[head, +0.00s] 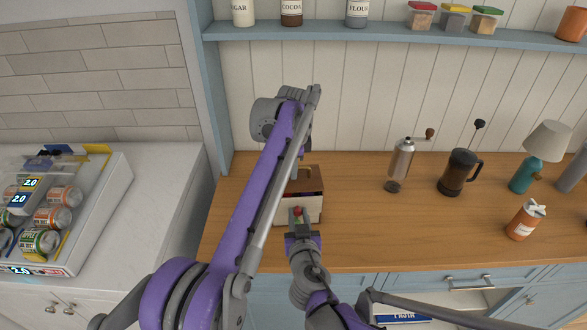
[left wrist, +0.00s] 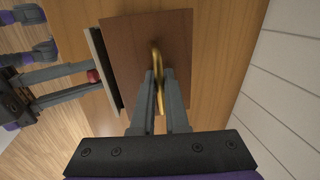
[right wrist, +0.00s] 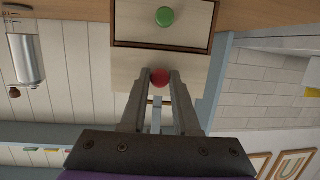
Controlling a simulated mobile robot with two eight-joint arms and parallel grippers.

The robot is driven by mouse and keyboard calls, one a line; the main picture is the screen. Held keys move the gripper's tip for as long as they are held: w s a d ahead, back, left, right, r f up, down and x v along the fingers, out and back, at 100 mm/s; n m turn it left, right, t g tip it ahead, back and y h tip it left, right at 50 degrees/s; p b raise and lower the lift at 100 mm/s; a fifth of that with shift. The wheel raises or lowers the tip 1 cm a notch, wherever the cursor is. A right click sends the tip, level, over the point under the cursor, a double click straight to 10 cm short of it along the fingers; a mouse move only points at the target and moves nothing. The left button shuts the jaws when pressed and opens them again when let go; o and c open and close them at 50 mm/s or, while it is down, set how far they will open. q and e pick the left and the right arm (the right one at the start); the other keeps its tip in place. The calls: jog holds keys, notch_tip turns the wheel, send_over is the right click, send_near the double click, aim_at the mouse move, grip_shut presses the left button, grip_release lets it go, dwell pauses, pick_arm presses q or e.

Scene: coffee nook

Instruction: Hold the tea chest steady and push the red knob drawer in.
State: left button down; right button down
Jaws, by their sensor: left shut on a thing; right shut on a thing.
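The tea chest (head: 313,181) is a brown wooden box on the counter, partly hidden behind my left arm. Its brass top handle (left wrist: 157,52) is between the fingers of my left gripper (left wrist: 158,78), which is shut on it. The red knob (right wrist: 160,77) is between the fingertips of my right gripper (right wrist: 159,82), shut on it at the chest's front. The pale red knob drawer (right wrist: 130,72) stands out a little from the chest; a dark gap shows behind its front in the left wrist view (left wrist: 96,57). A green knob (right wrist: 165,16) marks the other drawer, which looks closed.
On the wooden counter (head: 350,235), a grinder (head: 401,163), a French press (head: 459,174), an orange bottle (head: 525,220) and a teal lamp (head: 540,155) stand well to the right. A can box (head: 60,215) is on the left counter. The counter just right of the chest is clear.

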jog(key=shift+w, duration=0.15)
jog(key=shift+r+x, duration=0.25)
jog(key=shift+x, duration=0.75)
jog(key=c, duration=0.6)
grip_release()
jog(key=shift+o, duration=0.2)
jog(key=shift+v, duration=2.5)
pick_arm(q)
jog(key=c, duration=0.8)
grip_release()
jog(key=shift+c, duration=0.2)
jog(key=shift+f, duration=0.1)
